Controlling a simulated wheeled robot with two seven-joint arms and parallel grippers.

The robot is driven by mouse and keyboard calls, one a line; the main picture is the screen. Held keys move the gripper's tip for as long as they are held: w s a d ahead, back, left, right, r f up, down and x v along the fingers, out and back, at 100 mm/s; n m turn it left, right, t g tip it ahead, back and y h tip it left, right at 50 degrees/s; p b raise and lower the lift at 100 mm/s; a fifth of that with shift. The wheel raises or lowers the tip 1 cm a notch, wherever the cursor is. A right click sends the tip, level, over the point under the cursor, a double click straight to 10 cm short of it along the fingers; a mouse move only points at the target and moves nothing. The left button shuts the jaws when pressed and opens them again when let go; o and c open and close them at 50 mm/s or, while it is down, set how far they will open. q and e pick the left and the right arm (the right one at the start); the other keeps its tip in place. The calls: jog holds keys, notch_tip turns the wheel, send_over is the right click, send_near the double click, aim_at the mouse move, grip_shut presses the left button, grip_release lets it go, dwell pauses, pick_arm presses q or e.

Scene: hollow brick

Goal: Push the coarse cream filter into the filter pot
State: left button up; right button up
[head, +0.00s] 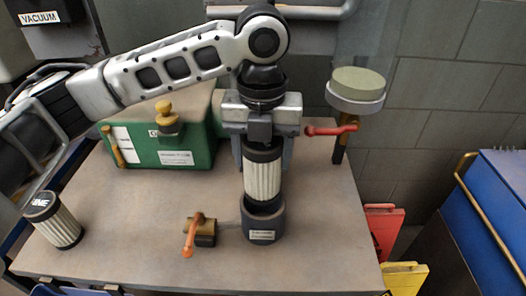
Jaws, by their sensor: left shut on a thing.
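My left gripper (262,140) points straight down and is shut on the top of the coarse cream filter (262,180), a pleated cylinder with a dark cap. The filter stands upright, with its lower end at or inside the mouth of the dark filter pot (263,225). How deep it sits cannot be told. The pot stands on the table and has a pale label on its front. A second pleated filter (58,228), with a black lettered cap, stands at the table's left. My right gripper is not in view.
The grey-brown table (140,235) has a green box (175,148) at the back left. An orange-handled valve (200,232) lies left of the pot. A red lever (330,131) and a round green-topped part (357,88) stand behind right. The table's right front is clear.

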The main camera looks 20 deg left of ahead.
pick_arm(q)
jog(key=shift+f+b, duration=0.5)
jog(key=shift+f, duration=0.45)
jog(key=shift+r, duration=0.25)
jog(key=shift+f, duration=0.5)
jog(key=shift+f, duration=0.75)
jog(key=shift+f+b, duration=0.75)
jog(key=shift+f, duration=2.25)
